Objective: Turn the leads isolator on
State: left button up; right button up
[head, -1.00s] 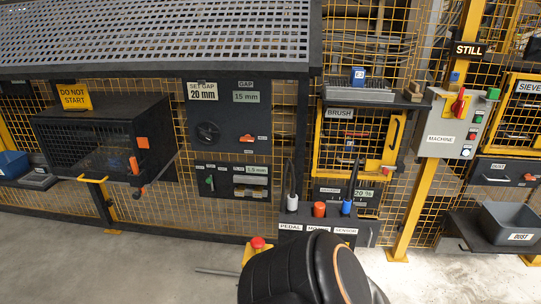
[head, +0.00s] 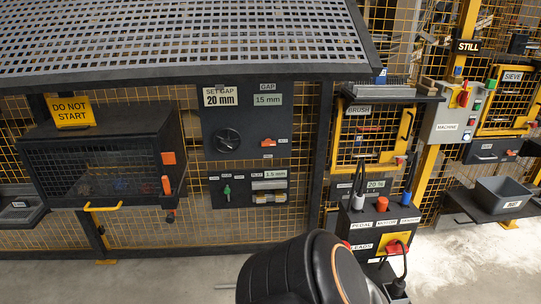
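The leads isolator (head: 397,244) is a red switch on a yellow plate, beside a LEADS label (head: 362,247) on the front of a dark box. I cannot tell which way its handle is turned. A dark curved piece (head: 403,264) runs down from just in front of the switch; I cannot tell whether it is a cable. One of my black arm links fills the bottom middle, left of the isolator. Neither gripper shows.
Plugs and an orange knob stand on the box (head: 358,224), above labels for pedal, motor and sensor. A machine switch box (head: 451,122) under a STILL sign (head: 468,46) and a grey dust bin (head: 502,190) are at right. A caged guard box (head: 100,165) is at left. Floor is clear at right.

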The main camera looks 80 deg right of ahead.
aim_at(391, 249)
jog(key=i+z, duration=0.6)
jog(key=z, duration=0.15)
jog(key=i+z, duration=0.5)
jog(key=z, duration=0.3)
jog(key=i+z, duration=0.15)
jog(key=z, duration=0.3)
jog(key=i+z, duration=0.15)
jog(key=z, duration=0.3)
jog(key=i+z, duration=0.1)
jog(key=z, duration=0.4)
jog(key=i+z, duration=0.15)
jog(key=z, duration=0.3)
jog(key=i+j+z, duration=0.1)
jog(key=z, duration=0.4)
